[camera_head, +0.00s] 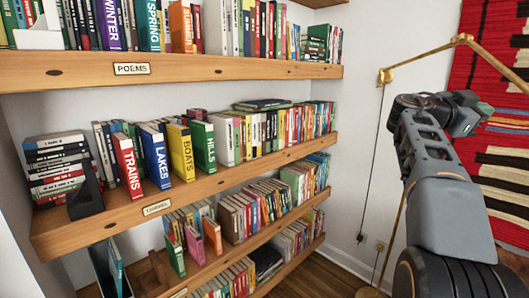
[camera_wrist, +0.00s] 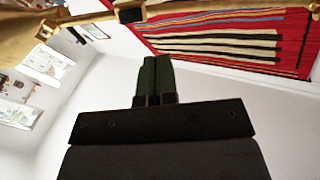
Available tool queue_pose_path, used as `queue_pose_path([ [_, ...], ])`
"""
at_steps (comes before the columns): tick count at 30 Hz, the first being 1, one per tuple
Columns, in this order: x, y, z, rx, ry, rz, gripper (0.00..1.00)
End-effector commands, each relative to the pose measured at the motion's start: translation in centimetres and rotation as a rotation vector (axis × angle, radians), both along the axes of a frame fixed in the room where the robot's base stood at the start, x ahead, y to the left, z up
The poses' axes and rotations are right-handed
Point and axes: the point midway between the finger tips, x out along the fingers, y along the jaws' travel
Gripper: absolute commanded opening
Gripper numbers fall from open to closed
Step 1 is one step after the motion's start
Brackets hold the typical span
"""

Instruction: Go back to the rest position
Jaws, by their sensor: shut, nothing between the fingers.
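My gripper (camera_wrist: 155,62) shows in the wrist view with its two dark green fingers side by side, shut and empty. In the head view my arm is folded up at the right, and the gripper end (camera_head: 483,108) is small and partly hidden by the wrist. It is apart from the shelves, in front of the white wall and the red woven hanging (camera_head: 505,30). The hanging also fills the upper right of the wrist view (camera_wrist: 230,40).
Wooden bookshelves stand at the left, with a POEMS shelf (camera_head: 190,70) and a TRAVEL shelf (camera_head: 190,190). The travel shelf holds TRAINS (camera_head: 128,168), LAKES (camera_head: 155,158), BOATS (camera_head: 180,153) and HILLS (camera_head: 202,146). A brass lamp arm (camera_head: 425,56) is close to my arm.

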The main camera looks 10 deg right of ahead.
Motion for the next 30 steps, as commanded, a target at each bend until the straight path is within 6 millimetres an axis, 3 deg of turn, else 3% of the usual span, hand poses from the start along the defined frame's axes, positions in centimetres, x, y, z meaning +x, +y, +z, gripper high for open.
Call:
queue_pose_path([
  [2,0.7,-0.1,-1.4,0.052,0.124,0.024,0.00],
  [5,2.4,-0.3,-6.7,0.193,0.369,0.101,0.00],
  [8,3.3,1.2,-12.7,0.352,0.620,0.234,0.00],
  [12,3.6,6.0,-20.5,0.528,0.911,0.487,0.00],
  [18,1.6,15.3,-29.5,0.682,1.191,0.880,0.00],
  [24,-2.8,24.8,-36.3,0.759,1.331,1.248,0.00],
  [30,-7.9,32.0,-40.7,0.818,1.341,1.489,0.00],
])
